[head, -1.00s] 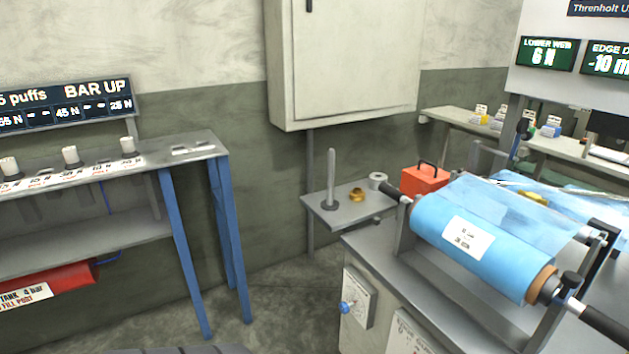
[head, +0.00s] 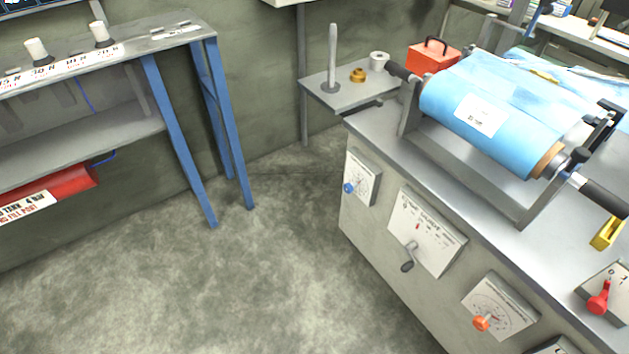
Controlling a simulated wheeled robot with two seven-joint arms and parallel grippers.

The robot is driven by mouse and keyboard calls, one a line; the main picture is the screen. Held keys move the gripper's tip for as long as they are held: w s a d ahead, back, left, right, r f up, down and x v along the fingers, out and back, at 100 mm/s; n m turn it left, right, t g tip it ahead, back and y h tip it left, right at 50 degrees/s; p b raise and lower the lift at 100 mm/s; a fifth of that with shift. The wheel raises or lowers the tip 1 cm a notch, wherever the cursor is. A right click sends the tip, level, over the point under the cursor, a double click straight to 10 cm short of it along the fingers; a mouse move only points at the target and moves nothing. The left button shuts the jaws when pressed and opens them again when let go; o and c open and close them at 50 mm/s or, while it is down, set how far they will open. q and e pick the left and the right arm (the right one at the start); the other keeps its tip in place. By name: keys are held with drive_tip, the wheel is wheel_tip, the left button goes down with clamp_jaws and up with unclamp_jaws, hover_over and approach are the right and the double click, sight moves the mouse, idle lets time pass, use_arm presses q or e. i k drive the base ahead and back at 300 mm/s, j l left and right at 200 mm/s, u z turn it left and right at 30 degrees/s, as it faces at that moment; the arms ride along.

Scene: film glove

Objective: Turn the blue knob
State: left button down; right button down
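The blue knob (head: 348,188) is small and round. It sticks out from a white dial plate (head: 363,178) on the front of the grey machine cabinet, near the cabinet's left corner. The plate has markings too small to read. Neither of my grippers shows in the head view, so nothing of mine is seen touching the knob.
A blue film roll (head: 500,105) lies on top. A blue-legged bench (head: 180,140) stands at left. The floor (head: 270,270) between is clear.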

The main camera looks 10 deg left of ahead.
sight(348, 187)
drive_tip(key=i+j, duration=0.15)
drive_tip(key=j, duration=0.25)
drive_tip(key=i+j+z, duration=0.15)
drive_tip(key=j, duration=0.2)
drive_tip(key=i+j, duration=0.2)
drive_tip(key=j, duration=0.25)
drive_tip(key=i+j+z, duration=0.15)
drive_tip(key=j, duration=0.25)
drive_tip(key=i+j, duration=0.15)
drive_tip(key=j, duration=0.25)
drive_tip(key=j+z, duration=0.15)
drive_tip(key=j, duration=0.3)
drive_tip(key=i, duration=0.15)
